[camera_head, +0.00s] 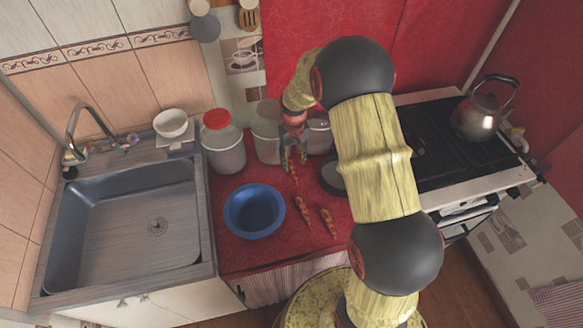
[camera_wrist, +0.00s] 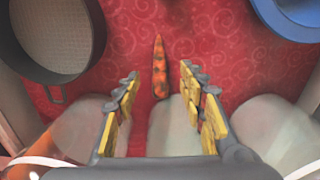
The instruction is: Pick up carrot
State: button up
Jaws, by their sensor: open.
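Three orange carrots with dark spots lie on the red patterned counter. One carrot (camera_head: 293,173) is close to the jars, just in front of my gripper (camera_head: 293,158). The other two, a left carrot (camera_head: 304,210) and a right carrot (camera_head: 328,222), lie nearer the counter's front edge. In the wrist view, my gripper (camera_wrist: 160,82) is open, with yellow-padded fingers apart. A single carrot (camera_wrist: 160,68) appears between and beyond the fingertips, its pointed end away from the wrist. I see no contact between the fingers and it.
A blue bowl (camera_head: 254,211) stands left of the carrots. A dark round pan (camera_head: 333,178) lies to their right, partly behind my arm. Jars, including a red-lidded jar (camera_head: 223,142), line the back. The sink (camera_head: 130,225) is left; the stove (camera_head: 450,160) with a kettle (camera_head: 480,115) is right.

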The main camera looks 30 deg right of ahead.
aim_at(293, 170)
jog(key=f, duration=0.2)
jog(key=f+b, duration=0.1)
jog(key=f, duration=0.1)
jog(key=f+b, duration=0.1)
jog(key=f, duration=0.1)
jog(key=shift+w+d+f, duration=0.1)
jog(key=shift+w+f, duration=0.05)
jog(key=shift+w, duration=0.2)
jog(key=shift+c, duration=1)
jog(key=c, duration=0.7)
grip_shut()
